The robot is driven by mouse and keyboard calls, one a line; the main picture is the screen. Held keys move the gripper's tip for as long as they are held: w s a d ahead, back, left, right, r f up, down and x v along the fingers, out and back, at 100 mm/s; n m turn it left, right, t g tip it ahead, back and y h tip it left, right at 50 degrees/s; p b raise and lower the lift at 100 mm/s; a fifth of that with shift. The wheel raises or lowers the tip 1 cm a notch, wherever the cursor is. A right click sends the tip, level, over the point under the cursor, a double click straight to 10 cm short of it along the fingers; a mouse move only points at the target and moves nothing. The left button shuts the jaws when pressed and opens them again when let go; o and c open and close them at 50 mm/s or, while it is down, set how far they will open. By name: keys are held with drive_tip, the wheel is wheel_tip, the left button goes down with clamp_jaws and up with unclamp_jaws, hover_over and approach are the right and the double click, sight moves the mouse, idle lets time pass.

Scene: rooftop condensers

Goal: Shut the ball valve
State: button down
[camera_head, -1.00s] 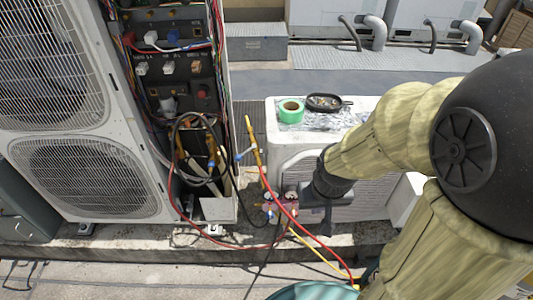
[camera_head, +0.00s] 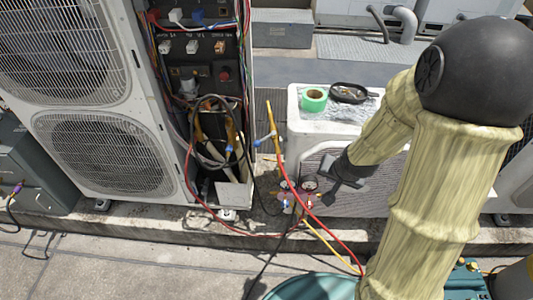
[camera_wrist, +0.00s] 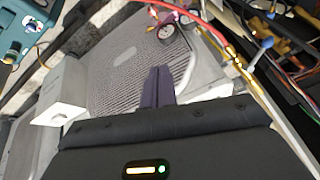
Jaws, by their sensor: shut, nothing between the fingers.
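The ball valve (camera_head: 265,140) shows as a small blue handle on a thin brass-coloured pipe, right of the open electrical panel. In the wrist view its blue handle (camera_wrist: 264,44) is at the upper right, sticking out beside the pipe. Whether the handle lies along or across the flow is too small to tell. My gripper (camera_head: 334,192) is to the right of the valve and lower in the picture, apart from it, in front of the low white unit. In the wrist view its dark fingers (camera_wrist: 158,82) are together and empty.
A red hose (camera_head: 325,227) and gauge manifold (camera_head: 290,197) hang between my gripper and the pipe. The low white unit (camera_head: 300,100) carries green tape (camera_head: 314,99) and a black dish (camera_head: 348,93). A tall condenser (camera_head: 105,155) stands left. Loose cables loop by the panel.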

drive_tip(key=w+a+f+m+t+y+b, duration=0.4)
drive_tip(key=w+a+f+m+t+y, duration=0.2)
drive_tip(key=m+y, duration=0.7)
drive_tip(key=shift+w+a+f+m+t, duration=0.3)
drive_tip(key=shift+w+a+f+m, duration=0.65)
drive_tip(key=shift+f+m, duration=0.45)
drive_tip(key=shift+s+f, duration=0.1)
drive_tip(key=shift+a, duration=0.1)
drive_tip(key=b+x, duration=0.1)
drive_tip(key=x, duration=1.3)
drive_tip(key=shift+r, duration=0.2)
